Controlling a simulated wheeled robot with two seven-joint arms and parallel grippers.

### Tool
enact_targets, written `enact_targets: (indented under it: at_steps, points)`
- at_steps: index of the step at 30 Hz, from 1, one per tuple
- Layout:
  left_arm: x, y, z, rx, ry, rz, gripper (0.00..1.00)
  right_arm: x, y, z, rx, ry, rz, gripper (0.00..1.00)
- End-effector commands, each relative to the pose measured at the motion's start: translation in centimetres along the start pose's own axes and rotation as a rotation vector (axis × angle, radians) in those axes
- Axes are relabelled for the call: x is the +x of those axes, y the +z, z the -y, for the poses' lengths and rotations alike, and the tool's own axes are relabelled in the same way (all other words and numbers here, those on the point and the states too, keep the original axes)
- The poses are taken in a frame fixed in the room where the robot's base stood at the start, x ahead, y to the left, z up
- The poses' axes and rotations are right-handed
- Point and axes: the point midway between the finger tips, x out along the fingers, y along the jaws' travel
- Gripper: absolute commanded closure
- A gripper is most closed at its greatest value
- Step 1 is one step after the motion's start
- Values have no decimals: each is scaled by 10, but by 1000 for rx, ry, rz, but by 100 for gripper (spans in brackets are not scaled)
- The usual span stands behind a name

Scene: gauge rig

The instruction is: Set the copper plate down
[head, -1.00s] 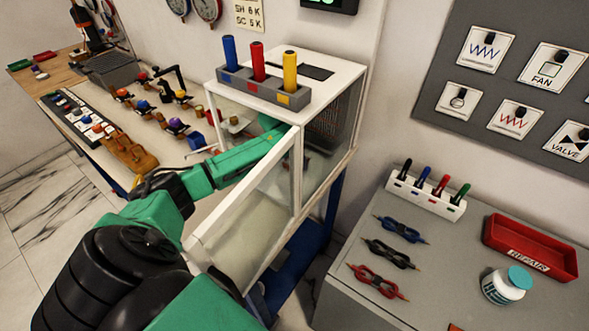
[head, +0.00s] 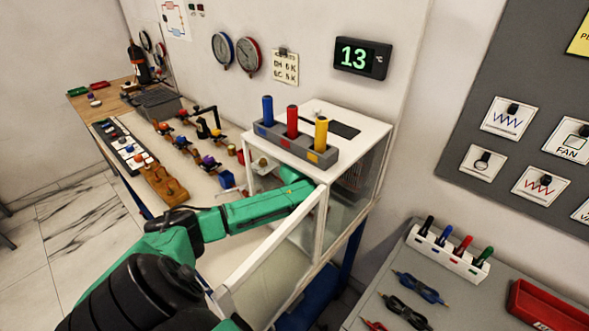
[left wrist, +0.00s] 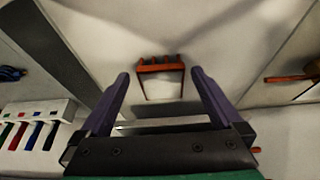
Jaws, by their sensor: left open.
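My left arm reaches through the open side of the white glass-walled cabinet (head: 330,222) in the head view, and its gripper is hidden inside. In the left wrist view my left gripper (left wrist: 160,76) is open, with two dark purple fingers spread apart and nothing between them. Beyond the fingertips is a copper-orange piece (left wrist: 160,67) with several small knobs along its top and a pale area below. It looks apart from the fingers; I cannot tell whether it is the copper plate or a rack. My right gripper is not in view.
A grey holder (head: 295,147) with blue, red and yellow cylinders stands on the cabinet. The cabinet's door (head: 275,262) is swung open beside my arm. A wall display (head: 362,58) reads 13. A grey bench with a pen rack (head: 447,251) stands to the right.

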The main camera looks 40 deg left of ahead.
Motion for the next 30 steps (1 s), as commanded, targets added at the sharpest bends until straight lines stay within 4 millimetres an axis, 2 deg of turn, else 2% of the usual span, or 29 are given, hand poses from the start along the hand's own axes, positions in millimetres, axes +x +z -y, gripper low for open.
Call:
enact_targets:
  at_steps: [1,12,15,18,30]
  points:
    - [-14,5,1,1,-2,4,0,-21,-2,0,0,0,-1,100]
    - [-40,68,0,0,0,5,0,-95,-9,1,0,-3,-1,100]
    - [-38,83,0,0,0,1,0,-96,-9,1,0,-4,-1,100]
    - [-39,90,0,1,0,-2,0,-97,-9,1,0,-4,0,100]
    - [-38,91,0,0,0,-3,0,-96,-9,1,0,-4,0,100]
